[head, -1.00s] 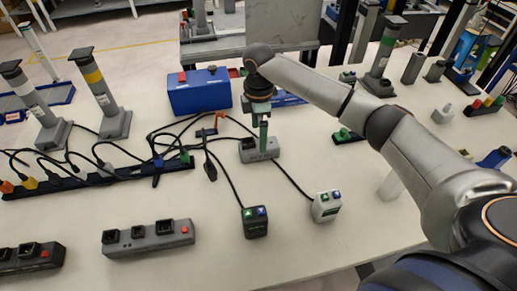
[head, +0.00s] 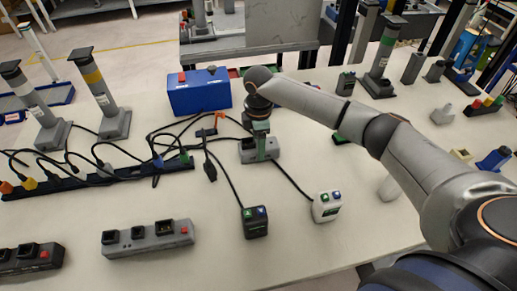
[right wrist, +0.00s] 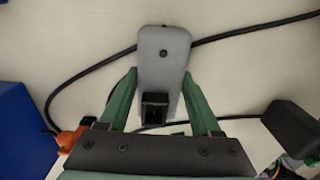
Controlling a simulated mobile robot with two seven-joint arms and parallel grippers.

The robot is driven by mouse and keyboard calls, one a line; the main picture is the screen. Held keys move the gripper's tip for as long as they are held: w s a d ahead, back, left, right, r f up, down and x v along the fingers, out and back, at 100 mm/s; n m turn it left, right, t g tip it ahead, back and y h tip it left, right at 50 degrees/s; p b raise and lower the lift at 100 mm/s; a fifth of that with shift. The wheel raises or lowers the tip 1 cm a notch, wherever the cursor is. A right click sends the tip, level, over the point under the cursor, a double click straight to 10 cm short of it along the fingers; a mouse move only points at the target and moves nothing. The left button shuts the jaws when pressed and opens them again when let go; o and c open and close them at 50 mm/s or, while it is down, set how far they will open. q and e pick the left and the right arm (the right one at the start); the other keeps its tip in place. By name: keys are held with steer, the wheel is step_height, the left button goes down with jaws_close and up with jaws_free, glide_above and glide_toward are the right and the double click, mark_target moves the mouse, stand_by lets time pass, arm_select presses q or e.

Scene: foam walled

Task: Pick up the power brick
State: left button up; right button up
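A grey block (head: 249,155) with a black socket lies on the white table below my right gripper (head: 263,150); I take it to be the power brick. In the right wrist view the grey block (right wrist: 164,48) lies lengthwise between the green fingers of my right gripper (right wrist: 160,78). The fingers are open, one on each side of it, with their tips close to its sides. I cannot tell whether they touch it. The black socket on the block faces up, near the palm. My left gripper is not in view.
A blue box (head: 199,93) stands behind to the left. Black cables and an orange clip (head: 219,117) lie near the gripper. A black box (head: 255,223) and a white box (head: 325,207) stand in front. A grey socket strip (head: 148,239) lies front left.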

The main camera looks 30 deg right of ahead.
jaws_close()
steer(key=shift+r, duration=0.15)
stand_by(0.4)
